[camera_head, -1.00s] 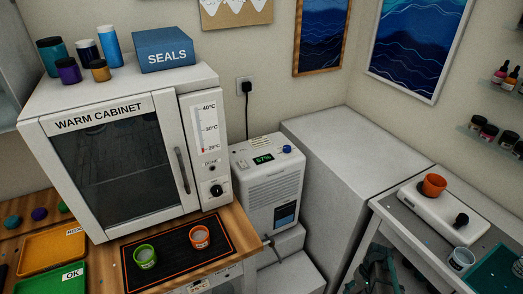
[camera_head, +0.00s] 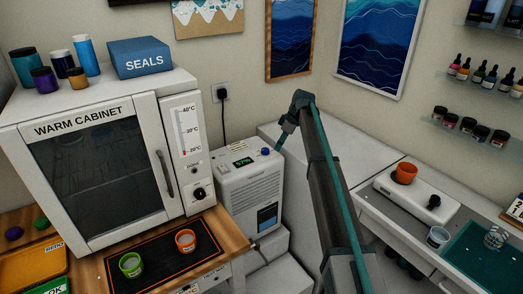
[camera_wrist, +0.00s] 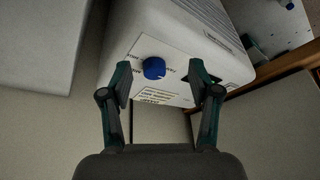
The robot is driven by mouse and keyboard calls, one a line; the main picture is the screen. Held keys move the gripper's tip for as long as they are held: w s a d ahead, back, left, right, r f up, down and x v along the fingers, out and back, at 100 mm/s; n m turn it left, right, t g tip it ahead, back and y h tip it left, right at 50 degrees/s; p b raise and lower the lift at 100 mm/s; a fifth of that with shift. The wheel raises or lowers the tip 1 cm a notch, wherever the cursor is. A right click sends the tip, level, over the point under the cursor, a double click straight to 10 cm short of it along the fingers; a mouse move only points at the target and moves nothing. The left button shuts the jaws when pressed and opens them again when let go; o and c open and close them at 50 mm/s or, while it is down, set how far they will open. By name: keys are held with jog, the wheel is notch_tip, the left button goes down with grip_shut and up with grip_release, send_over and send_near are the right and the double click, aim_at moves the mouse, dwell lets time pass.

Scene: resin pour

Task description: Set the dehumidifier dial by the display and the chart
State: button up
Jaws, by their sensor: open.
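The white dehumidifier (camera_head: 250,195) stands between the warm cabinet and a white block. Its green display (camera_head: 242,162) seems to read 57%. The blue dial (camera_head: 265,151) sits on its top right; the dial also shows in the wrist view (camera_wrist: 153,68), with printed marks around it that look upside down. A small text label (camera_wrist: 157,97) lies beside the dial, too small to read; I cannot tell whether it is the chart. My gripper (camera_wrist: 160,67) is open, its fingers on either side of the dial in the picture, apart from it. It also shows just right of the dial in the head view (camera_head: 284,134).
The warm cabinet (camera_head: 100,160) stands close on the left. A dark mat (camera_head: 155,262) holds a green cup (camera_head: 131,266) and an orange cup (camera_head: 185,241). A plug and cord (camera_head: 222,95) hang on the wall behind the dehumidifier. A side table with a scale (camera_head: 415,200) is at right.

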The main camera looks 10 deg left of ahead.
jog(key=n, duration=0.2)
send_near(265, 149)
jog(key=p+x, duration=0.3)
jog(key=x, duration=0.5)
jog(key=shift+s+f, duration=0.15)
jog(key=shift+f, duration=0.25)
jog(key=c, duration=1.1)
jog(key=shift+c, duration=0.2)
